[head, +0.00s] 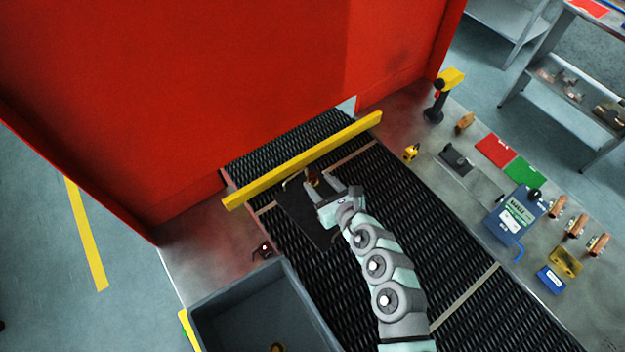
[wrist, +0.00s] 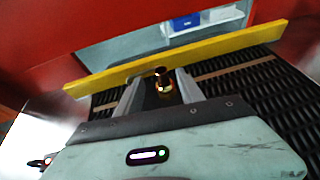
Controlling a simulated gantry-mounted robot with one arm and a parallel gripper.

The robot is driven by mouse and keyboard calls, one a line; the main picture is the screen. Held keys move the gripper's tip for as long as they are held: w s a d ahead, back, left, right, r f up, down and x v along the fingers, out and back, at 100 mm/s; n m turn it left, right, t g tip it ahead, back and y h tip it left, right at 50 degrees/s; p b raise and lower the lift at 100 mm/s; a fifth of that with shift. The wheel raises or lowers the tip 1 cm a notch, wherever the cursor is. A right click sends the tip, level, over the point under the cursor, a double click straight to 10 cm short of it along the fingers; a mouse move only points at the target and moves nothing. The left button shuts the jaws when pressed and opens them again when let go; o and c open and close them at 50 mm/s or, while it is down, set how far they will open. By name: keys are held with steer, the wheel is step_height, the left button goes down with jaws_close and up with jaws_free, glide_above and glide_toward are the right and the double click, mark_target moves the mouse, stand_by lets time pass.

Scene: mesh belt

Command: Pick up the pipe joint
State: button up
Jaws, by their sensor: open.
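The pipe joint (wrist: 164,82) is a small copper-coloured, shiny piece, seen in the wrist view between the two fingers of my gripper (wrist: 160,91). In the head view the pipe joint (head: 312,178) shows as a small brownish spot near the fingertips, partly hidden. My gripper (head: 314,190) is open, with a finger on each side of the pipe joint. I cannot tell whether either finger touches it. A dark flat patch (head: 300,207) lies under and beside my gripper on the black mesh belt (head: 290,240).
A yellow bar (head: 300,160) crosses the belt just beyond my gripper, before the red housing (head: 200,90). A grey bin (head: 235,302) stands at the lower left. The right-hand metal table holds a blue box (head: 515,214), copper pipes (head: 577,226) and a yellow tray (head: 565,261).

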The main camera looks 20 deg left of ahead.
mark_target(313, 174)
steer(key=x, duration=0.4)
steer(key=shift+w+a+r+p, duration=0.25)
steer(key=shift+w+p, duration=0.05)
steer(key=shift+p, duration=0.1)
steer(key=shift+a+f, duration=0.15)
steer(key=shift+f, duration=0.1)
steer(key=shift+c, duration=0.4)
jaws_close()
